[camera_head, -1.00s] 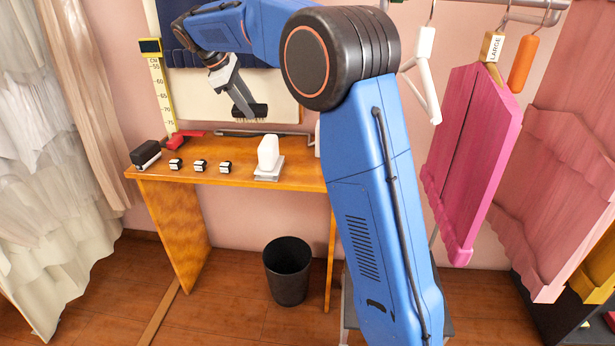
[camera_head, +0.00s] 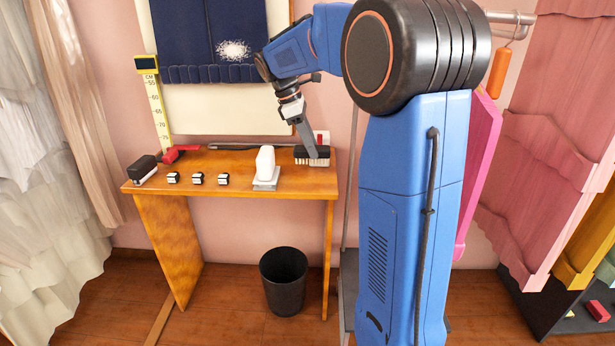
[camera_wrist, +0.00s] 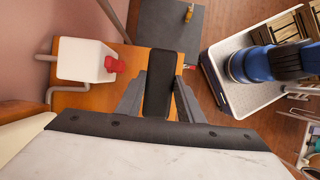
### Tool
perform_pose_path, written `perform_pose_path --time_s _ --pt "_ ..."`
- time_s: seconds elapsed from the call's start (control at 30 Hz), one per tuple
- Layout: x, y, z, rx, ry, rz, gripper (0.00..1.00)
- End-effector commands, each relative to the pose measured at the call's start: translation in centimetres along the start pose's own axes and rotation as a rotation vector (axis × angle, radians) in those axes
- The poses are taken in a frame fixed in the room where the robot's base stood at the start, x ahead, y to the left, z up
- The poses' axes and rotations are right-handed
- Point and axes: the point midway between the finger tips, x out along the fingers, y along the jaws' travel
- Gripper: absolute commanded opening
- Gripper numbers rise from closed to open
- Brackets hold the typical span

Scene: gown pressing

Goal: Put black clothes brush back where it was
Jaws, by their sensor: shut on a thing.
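The black clothes brush (camera_head: 318,152) has pale bristles facing down. It is at the right end of the wooden table (camera_head: 215,189), at or just above the top; I cannot tell whether the bristles touch. My gripper (camera_head: 312,154) is shut on its black back from above. In the wrist view the brush (camera_wrist: 158,82) shows as a long black block between the two grey fingers (camera_wrist: 158,102).
A white object on a grey stand (camera_head: 265,165) is left of the brush. Several small black-and-white blocks (camera_head: 197,179), a black stapler-like item (camera_head: 142,168) and a red-handled tool (camera_head: 177,152) lie further left. A white box (camera_wrist: 85,60) with a red part is close beside the brush.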

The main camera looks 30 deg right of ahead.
Motion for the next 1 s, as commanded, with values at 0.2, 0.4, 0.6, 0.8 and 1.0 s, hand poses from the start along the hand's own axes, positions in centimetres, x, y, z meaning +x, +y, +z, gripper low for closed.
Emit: perform_pose_path --time_s 0.2,0.4,0.6,0.8,1.0 --pt "3.1 0.0 -1.3 -0.001 -0.001 -0.001 0.09" --pt "4.1 0.0 -1.8 0.000 -0.001 0.000 0.09" --pt "6.4 0.0 -2.7 -0.001 -0.001 -0.001 0.09" --pt "7.2 0.1 -3.0 0.001 0.000 0.001 0.09" --pt "7.2 0.0 -3.0 0.001 0.000 0.000 0.53"
